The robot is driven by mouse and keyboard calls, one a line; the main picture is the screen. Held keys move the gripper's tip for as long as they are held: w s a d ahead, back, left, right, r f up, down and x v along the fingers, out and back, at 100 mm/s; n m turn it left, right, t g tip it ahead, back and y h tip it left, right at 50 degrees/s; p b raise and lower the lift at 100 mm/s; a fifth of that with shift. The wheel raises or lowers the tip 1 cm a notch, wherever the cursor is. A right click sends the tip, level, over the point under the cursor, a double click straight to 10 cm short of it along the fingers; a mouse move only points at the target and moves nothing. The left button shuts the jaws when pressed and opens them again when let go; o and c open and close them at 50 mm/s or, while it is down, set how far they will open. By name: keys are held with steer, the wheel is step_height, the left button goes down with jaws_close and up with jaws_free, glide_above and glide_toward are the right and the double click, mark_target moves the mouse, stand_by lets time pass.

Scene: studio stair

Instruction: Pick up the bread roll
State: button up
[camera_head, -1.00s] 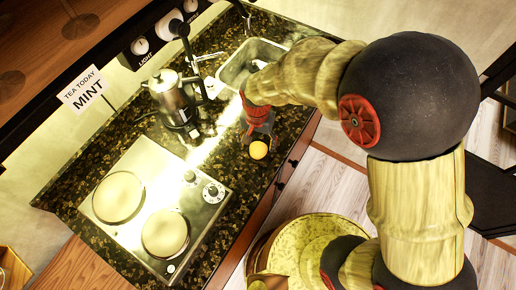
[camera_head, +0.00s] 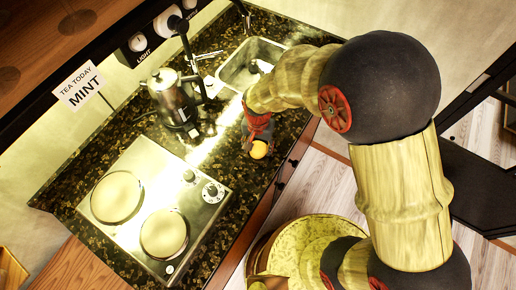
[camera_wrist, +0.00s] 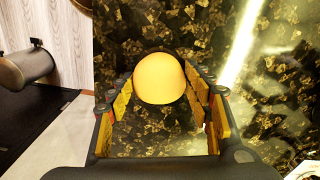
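The bread roll is a smooth, rounded, yellow-orange piece on the dark speckled counter, near its front edge, in the head view (camera_head: 259,150). It also shows in the wrist view (camera_wrist: 160,78), at the far end of my gripper's fingers. My gripper (camera_wrist: 160,90) is open, with one finger on each side of the roll and its tips level with it. The gaps beside the roll look very small, and I cannot tell whether the fingers touch it. In the head view my gripper (camera_head: 256,138) points down right over the roll and partly hides it.
A steel cooktop (camera_head: 205,208) with two round plates lies left of the roll. A dark press-like pot (camera_head: 174,101) stands behind, and a sink (camera_head: 239,77) is set into the counter at the back. The counter's front edge and drawer handles are close on the right.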

mark_target(258, 146)
steer(key=c, duration=0.6)
steer(key=shift+c, duration=0.5)
steer(key=shift+w+r, duration=0.1)
steer(key=shift+r, duration=0.45)
step_height(258, 146, up, 2)
steer(key=shift+r+p, duration=0.2)
steer(key=shift+p, duration=0.15)
steer(key=s+a+r+p, duration=0.1)
steer(key=s+r+p, duration=0.1)
steer(key=s+r, duration=0.7)
steer(key=s, duration=0.5)
steer(key=shift+a+r, duration=0.2)
steer(key=shift+a, duration=0.15)
